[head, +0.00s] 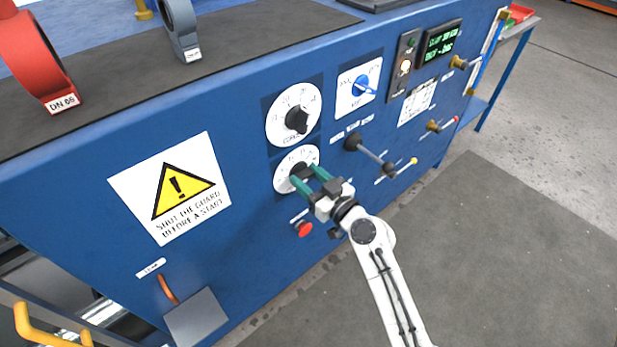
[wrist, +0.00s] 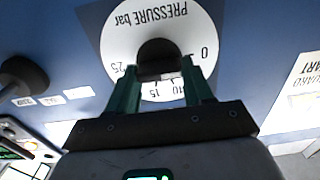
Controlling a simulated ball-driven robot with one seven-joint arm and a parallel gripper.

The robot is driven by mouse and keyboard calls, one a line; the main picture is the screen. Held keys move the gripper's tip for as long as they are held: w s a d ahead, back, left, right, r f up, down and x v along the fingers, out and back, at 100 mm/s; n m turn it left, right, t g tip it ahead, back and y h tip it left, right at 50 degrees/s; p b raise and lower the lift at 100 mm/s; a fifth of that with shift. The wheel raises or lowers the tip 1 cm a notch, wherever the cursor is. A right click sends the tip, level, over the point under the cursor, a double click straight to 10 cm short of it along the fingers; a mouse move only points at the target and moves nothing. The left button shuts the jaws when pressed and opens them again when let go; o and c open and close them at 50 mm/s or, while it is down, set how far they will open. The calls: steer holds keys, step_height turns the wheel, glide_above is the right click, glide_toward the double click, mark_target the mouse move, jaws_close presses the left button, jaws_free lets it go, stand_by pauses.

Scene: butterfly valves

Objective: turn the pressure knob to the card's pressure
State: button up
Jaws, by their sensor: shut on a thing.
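The pressure dial (head: 283,178) is a white disc on the blue panel; in the wrist view the dial (wrist: 124,38) reads "PRESSURE bar" upside down, with 0, 15 and 25 legible. The black pressure knob (wrist: 158,54) sits at its centre. My gripper (head: 309,176) is shut on the knob, its green fingers on either side of it, also seen in the wrist view (wrist: 158,82). The knob's pointer and part of the scale are hidden. A white printed card (head: 416,103) is on the panel at the right; its text is too small to read.
Another dial with a black knob (head: 297,120) is just above. A blue selector (head: 363,87), a black-knobbed lever (head: 368,152) and a lit display (head: 441,41) lie to the right. A red button (head: 304,229) is just below. The floor in front is clear.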

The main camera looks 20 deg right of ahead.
steer(key=shift+c, duration=1.1)
steer(key=m, duration=0.6)
steer(key=shift+w+d+r+b, duration=0.1)
steer(key=shift+w+b, duration=0.05)
steer(key=shift+b, duration=0.2)
steer(key=m, duration=0.4)
steer(key=shift+m, duration=0.4)
steer(key=shift+d+m+p, duration=0.1)
steer(key=shift+m+p, duration=0.45)
steer(key=shift+m, duration=1.05)
steer(key=o, duration=1)
steer(key=shift+w, duration=0.1)
steer(key=shift+o, duration=0.2)
